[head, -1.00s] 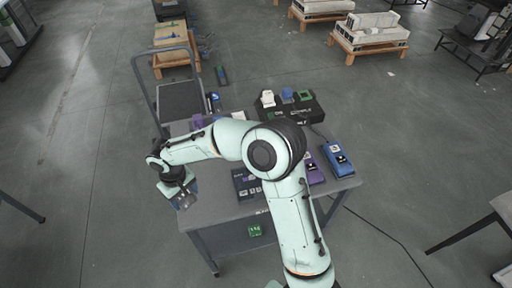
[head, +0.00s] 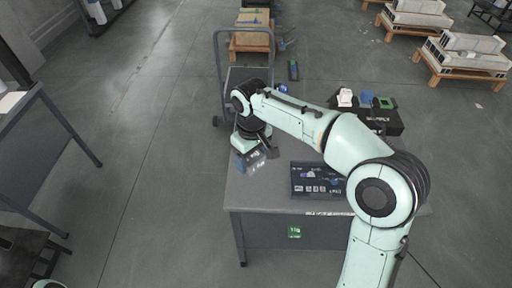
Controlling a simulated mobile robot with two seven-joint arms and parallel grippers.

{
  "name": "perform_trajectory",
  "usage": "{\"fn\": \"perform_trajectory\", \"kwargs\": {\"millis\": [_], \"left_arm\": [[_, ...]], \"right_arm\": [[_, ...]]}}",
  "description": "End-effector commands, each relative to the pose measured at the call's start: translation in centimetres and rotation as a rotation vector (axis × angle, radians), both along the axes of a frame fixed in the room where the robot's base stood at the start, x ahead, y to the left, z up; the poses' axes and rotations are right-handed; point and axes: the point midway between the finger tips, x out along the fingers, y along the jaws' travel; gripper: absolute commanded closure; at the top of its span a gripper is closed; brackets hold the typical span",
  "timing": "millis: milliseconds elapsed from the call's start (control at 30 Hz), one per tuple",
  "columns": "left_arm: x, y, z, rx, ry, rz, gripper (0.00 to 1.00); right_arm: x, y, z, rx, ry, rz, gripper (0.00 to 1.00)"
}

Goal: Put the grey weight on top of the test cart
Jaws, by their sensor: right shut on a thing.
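My right gripper (head: 255,152) is at the left end of the cart top, with my right arm reaching in from the lower right. It is shut on a small grey block, which I take as the grey weight (head: 256,160); the gripper hides much of it. The block shows above or at the left part of the grey cart top (head: 262,190), which I take as the test cart. I cannot tell whether the block touches the surface. My left gripper is not in view.
A dark flat panel (head: 312,180) lies on the cart top right of the block. A black box (head: 385,122) with small white, blue and green parts stands at the back right. A tubular handle (head: 217,70) rises behind. Grey tables stand at the left. My arm hides the top's right part.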

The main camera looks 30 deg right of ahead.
Motion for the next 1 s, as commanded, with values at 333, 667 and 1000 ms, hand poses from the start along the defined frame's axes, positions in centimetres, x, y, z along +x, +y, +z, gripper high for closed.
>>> {"fn": "perform_trajectory", "kwargs": {"millis": [333, 667, 1000], "left_arm": [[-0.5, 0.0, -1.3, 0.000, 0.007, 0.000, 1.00], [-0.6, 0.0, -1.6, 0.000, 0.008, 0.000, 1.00], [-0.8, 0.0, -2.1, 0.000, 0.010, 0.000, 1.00]], "right_arm": [[0.0, 0.0, -7.2, 0.001, -0.003, 0.000, 1.00], [0.0, 0.0, -9.8, 0.001, -0.003, -0.001, 1.00], [0.1, 0.0, -14.2, 0.001, -0.005, 0.000, 1.00]]}}
